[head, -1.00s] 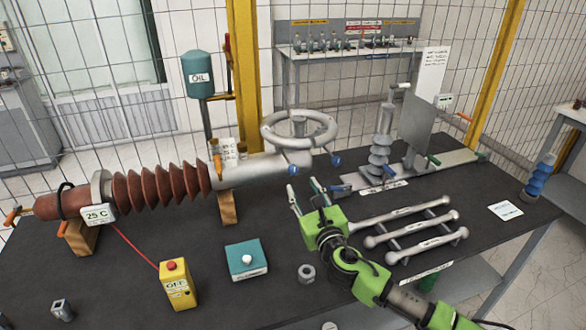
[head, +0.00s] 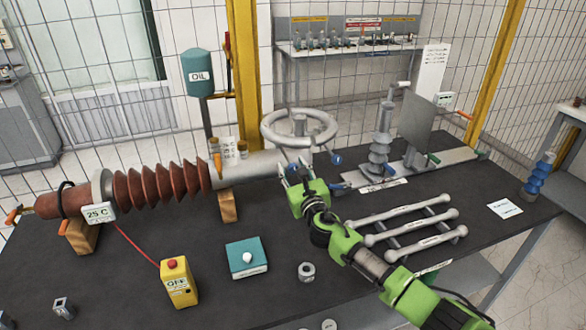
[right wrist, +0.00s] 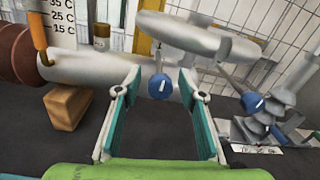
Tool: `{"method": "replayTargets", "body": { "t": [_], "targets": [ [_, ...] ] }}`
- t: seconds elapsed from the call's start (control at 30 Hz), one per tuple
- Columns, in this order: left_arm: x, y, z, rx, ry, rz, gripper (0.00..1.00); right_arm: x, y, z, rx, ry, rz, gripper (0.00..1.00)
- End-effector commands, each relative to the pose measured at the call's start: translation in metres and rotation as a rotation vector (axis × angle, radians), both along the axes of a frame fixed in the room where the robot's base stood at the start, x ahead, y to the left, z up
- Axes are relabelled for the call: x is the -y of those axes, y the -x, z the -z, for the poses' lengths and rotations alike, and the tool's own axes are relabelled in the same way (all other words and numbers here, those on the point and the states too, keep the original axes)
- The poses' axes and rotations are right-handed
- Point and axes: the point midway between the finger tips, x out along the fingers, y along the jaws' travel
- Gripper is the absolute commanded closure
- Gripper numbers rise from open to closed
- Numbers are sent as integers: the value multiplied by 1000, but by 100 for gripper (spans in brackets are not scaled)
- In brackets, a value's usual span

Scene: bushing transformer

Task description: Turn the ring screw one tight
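A small blue round screw head (right wrist: 162,86) with a white mark hangs below the grey metal ring (head: 299,128), at the right end of the grey cylinder. In the right wrist view it sits between and just beyond my right fingertips, with no clear contact. A second blue screw head (head: 336,159) is farther right; it also shows in the right wrist view (right wrist: 250,101). The white marks are too small to read surely. My right gripper (head: 294,172) is open and empty, close to the cylinder's end, and hides the nearer screw head in the head view. My left gripper is out of view.
A brown ribbed bushing (head: 160,186) extends left on wooden blocks (head: 228,205). A yellow box (head: 178,283), a teal box (head: 246,257) and a nut (head: 306,272) lie in front. Grey rods (head: 408,227) lie right, and a grey insulator fixture (head: 380,145) stands behind them.

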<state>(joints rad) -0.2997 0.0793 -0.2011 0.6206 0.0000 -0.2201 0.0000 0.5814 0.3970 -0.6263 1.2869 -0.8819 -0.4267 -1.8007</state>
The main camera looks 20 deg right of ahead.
Motion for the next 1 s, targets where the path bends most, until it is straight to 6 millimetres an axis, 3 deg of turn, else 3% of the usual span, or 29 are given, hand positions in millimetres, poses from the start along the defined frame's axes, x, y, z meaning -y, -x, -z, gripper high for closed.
{"method": "replayTargets", "body": {
  "t": [0.1, 0.27, 0.67, 1.0],
  "targets": [
    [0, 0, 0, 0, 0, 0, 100, 0, 0, 0, 0, 0, 0, 63],
    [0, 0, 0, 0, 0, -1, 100, 0, 0, 0, 0, 0, 0, 100],
    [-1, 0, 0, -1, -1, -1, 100, 0, 0, 0, -2, -44, 0, 100],
    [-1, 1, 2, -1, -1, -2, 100, 1, 0, 0, -9, -273, 2, 100]
  ]
}}
